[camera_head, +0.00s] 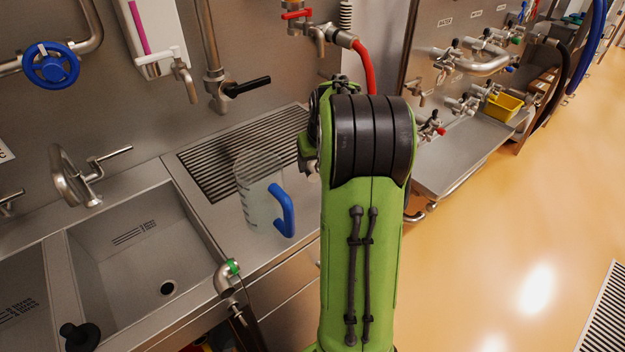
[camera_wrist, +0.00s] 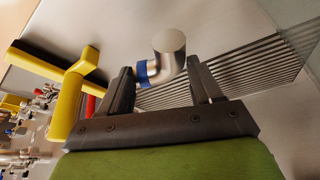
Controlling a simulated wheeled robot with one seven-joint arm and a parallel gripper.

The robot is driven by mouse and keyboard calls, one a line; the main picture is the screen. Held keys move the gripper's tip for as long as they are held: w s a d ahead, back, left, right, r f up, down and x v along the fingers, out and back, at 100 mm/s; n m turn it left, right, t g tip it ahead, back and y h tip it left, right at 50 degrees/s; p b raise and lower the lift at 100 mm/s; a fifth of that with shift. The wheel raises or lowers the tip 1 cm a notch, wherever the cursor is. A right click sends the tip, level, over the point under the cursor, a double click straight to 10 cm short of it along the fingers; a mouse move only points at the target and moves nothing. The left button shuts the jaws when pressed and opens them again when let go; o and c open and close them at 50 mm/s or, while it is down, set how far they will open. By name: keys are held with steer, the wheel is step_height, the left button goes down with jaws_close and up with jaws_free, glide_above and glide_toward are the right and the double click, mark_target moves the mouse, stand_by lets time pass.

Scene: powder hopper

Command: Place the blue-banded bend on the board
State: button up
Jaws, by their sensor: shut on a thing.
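The blue-banded bend, a silver metal elbow (camera_wrist: 170,55) with a blue band (camera_wrist: 143,73), sits between the fingers of my gripper (camera_wrist: 160,68) in the wrist view. My gripper is shut on it. The ribbed draining board (camera_wrist: 262,67) lies behind the bend in the wrist view; I cannot tell whether the bend touches it. In the head view the board (camera_head: 218,165) is the dark slatted panel at the back of the steel counter, left of my arm. My arm hides the gripper and the bend there.
A clear jug (camera_head: 259,197) with a blue handle stands at the board's front. A sink (camera_head: 140,255) lies left, with a green-banded bend (camera_head: 228,278) near its front right corner. A red hose (camera_head: 363,68) and tap are behind my arm. A yellow branched object (camera_wrist: 68,100) shows in the wrist view.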

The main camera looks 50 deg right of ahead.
mark_target(316, 175)
step_height(316, 175, down, 5)
steer(key=shift+r+b, duration=0.1)
steer(key=shift+b, duration=0.45)
steer(key=shift+w, duration=0.1)
steer(key=shift+f, duration=0.2)
steer(key=o, duration=1.2)
steer(key=shift+o, duration=0.2)
steer(key=shift+r, duration=0.1)
steer(key=shift+r, duration=0.2)
steer(key=p+v, duration=0.3)
steer(key=v, duration=0.9)
